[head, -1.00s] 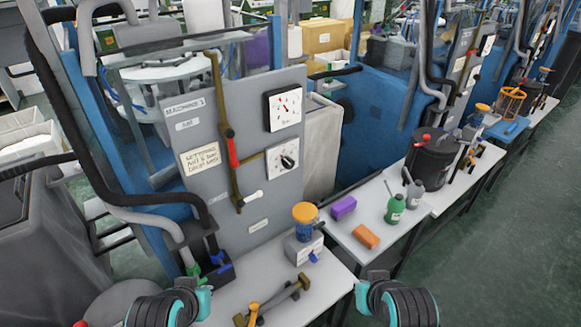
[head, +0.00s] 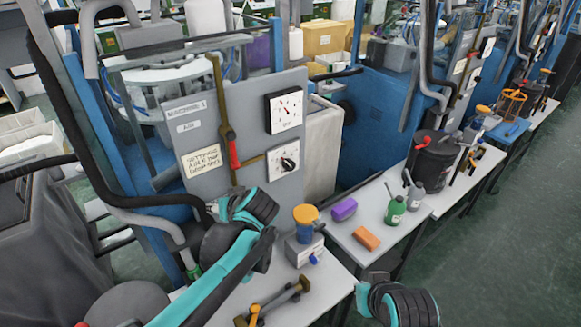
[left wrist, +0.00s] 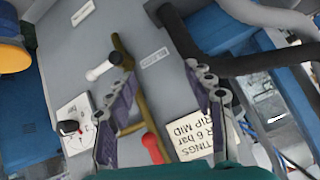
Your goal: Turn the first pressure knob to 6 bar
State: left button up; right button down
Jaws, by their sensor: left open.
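A grey panel labelled MACHINE 1 and AIR carries a black pressure knob (head: 288,164) on a white dial plate. Above it is a square gauge (head: 284,108) with a red needle; its reading is too small to tell. The knob also shows at the lower left of the left wrist view (left wrist: 70,127). My left gripper (left wrist: 162,78) is open and empty in front of the panel, the knob outside its fingers. In the head view my left arm covers the panel's lower part, and the fingertips cannot be made out. Only part of my right arm shows, bottom right; its gripper is out of frame.
A brass pipe with a red lever (head: 234,152) runs down the panel beside the knob; a white handle (left wrist: 103,68) is near it. A settings note (head: 201,165) reads 6 bar. An orange-topped oiler (head: 305,215) stands on the bench below. A tool (head: 285,295) lies in front.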

pick_arm(q)
jog(key=w+d+n+t+y, duration=0.2)
jog(key=w+d+t, duration=0.1)
jog(key=w+d, duration=0.65)
jog(key=n+t+y, duration=0.2)
jog(key=t, duration=0.2)
send_near(292, 167)
jog(key=x, duration=0.3)
jog(key=b+x, duration=0.1)
jog(key=x, duration=0.6)
jog(key=shift+w+a+f, duration=0.1)
jog(key=shift+w+a, duration=0.1)
jog(key=shift+w, duration=0.05)
jog(key=c, duration=1.2)
